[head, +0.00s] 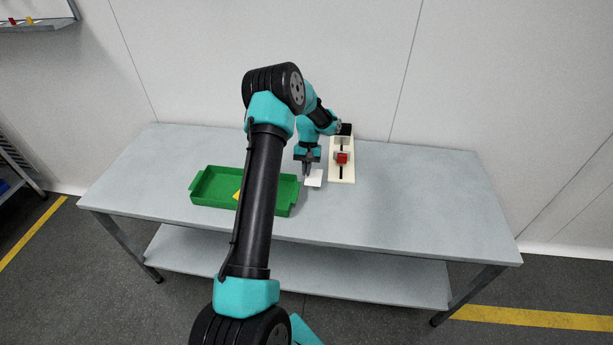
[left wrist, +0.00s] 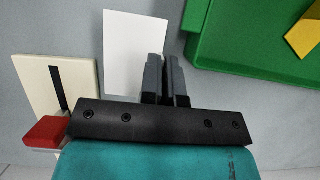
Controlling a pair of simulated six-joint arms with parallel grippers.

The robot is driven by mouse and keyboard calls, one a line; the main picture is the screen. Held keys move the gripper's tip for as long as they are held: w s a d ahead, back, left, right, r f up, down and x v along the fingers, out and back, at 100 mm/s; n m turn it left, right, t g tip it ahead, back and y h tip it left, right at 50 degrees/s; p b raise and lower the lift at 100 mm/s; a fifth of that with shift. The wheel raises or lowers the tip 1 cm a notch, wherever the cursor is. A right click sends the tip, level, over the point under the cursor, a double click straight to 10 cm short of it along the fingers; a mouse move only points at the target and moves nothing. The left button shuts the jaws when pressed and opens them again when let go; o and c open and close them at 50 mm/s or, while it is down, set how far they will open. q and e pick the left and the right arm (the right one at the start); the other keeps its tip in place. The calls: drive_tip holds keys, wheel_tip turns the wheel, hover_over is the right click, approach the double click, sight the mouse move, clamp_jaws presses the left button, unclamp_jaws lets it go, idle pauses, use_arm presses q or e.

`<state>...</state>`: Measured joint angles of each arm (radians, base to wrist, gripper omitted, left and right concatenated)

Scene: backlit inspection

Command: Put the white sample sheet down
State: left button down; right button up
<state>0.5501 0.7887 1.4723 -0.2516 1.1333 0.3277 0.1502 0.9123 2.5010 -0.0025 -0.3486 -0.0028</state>
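The white sample sheet (head: 314,179) is a small plain rectangle just right of my left gripper (head: 307,171) in the head view, in front of the cream fixture. In the left wrist view the sheet (left wrist: 131,48) shows face-on and passes behind one finger of my left gripper (left wrist: 164,62). The two fingers point down and stand close together with a narrow gap. I cannot tell whether they grip the sheet's edge or whether it rests on the table (head: 415,205). My right gripper is not in view.
A cream fixture (head: 336,175) with a dark slot and a red block (head: 342,158) stands right of the sheet. A green tray (head: 212,203) holding a yellow piece (head: 237,195) is to the left, partly hidden by my arm. The table's right side is clear.

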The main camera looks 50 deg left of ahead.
use_arm(q)
drive_tip(key=shift+f, duration=1.55)
drive_tip(key=shift+f, duration=0.15)
drive_tip(key=c, duration=1.3)
unclamp_jaws()
drive_tip(key=shift+c, duration=0.2)
drive_tip(key=v, duration=1.2)
drive_tip(key=shift+o, duration=0.2)
